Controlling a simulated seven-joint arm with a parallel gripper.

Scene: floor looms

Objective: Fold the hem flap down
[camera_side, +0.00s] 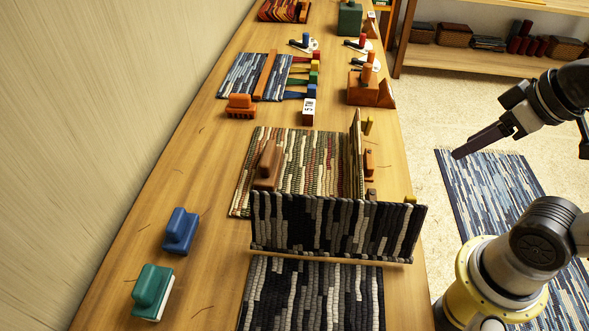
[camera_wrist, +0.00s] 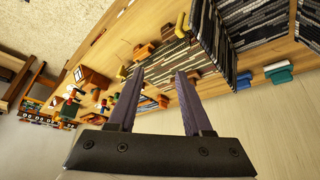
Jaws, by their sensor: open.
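A dark black, grey and white woven flap (camera_side: 335,225) stands upright across the table in the side view. It also shows in the wrist view (camera_wrist: 212,40). A flat dark rug (camera_side: 310,295) lies in front of it. Behind it lies a multicoloured striped rug (camera_side: 300,150), with a narrow second flap (camera_side: 357,150) standing along its right edge. I cannot tell which flap is the hem flap. My gripper (camera_side: 458,154) is right of the table in the side view, apart from both flaps. In the wrist view my gripper (camera_wrist: 159,72) is open, with nothing between its fingers.
A brown block (camera_side: 267,165) sits on the striped rug. Blue (camera_side: 179,232) and teal (camera_side: 152,290) handled blocks stand at the table's left. An orange block (camera_side: 240,106) and a smaller blue rug (camera_side: 240,77) are farther back. A wall bounds the left side.

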